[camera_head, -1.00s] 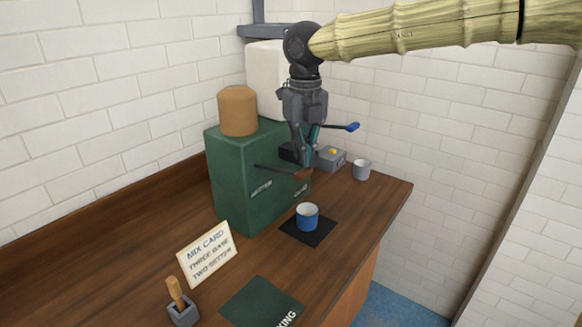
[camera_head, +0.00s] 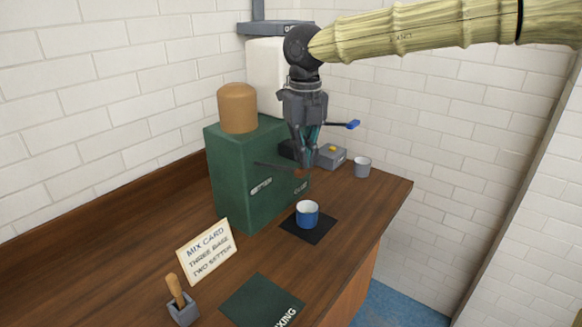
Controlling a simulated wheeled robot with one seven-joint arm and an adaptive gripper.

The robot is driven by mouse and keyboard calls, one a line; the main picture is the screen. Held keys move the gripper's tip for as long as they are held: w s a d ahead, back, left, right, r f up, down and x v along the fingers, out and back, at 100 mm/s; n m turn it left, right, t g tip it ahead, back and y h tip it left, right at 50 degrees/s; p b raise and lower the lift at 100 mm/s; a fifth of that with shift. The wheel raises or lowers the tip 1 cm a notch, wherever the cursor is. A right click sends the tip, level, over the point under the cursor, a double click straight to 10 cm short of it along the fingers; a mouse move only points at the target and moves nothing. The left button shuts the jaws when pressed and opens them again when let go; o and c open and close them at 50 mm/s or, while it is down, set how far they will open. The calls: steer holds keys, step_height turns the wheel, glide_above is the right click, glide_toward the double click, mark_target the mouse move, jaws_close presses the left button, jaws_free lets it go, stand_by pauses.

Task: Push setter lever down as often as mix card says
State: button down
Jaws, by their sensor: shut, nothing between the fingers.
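The mix card (camera_head: 207,251) stands on the counter and reads "three base, two setter". The green dispenser box (camera_head: 240,185) has a white "setter" label (camera_head: 261,187) on its front, with a dark lever (camera_head: 273,166) ending in a brown tip just above it. A second lever with a blue tip (camera_head: 351,125) sticks out farther back on the right. My gripper (camera_head: 307,166) is shut and empty, pointing down, its fingertips at the brown-tipped end of the setter lever. They partly cover that end, and I cannot tell whether they touch it.
A blue cup (camera_head: 307,214) stands on a black mat (camera_head: 315,232) below the lever. A grey cup (camera_head: 362,167) and a grey box (camera_head: 332,157) stand behind. A brown container (camera_head: 238,109) tops the dispenser. A green mat (camera_head: 255,302) and a wooden-handled tool (camera_head: 176,291) are in front.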

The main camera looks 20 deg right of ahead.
mark_target(303, 175)
steer(key=shift+f+b, duration=0.5)
steer(key=shift+f, duration=2.45)
steer(key=shift+r, duration=0.1)
steer(key=shift+r+p, duration=3.4)
steer(key=shift+p, duration=0.25)
step_height(303, 175, up, 5)
steer(key=p, duration=0.5)
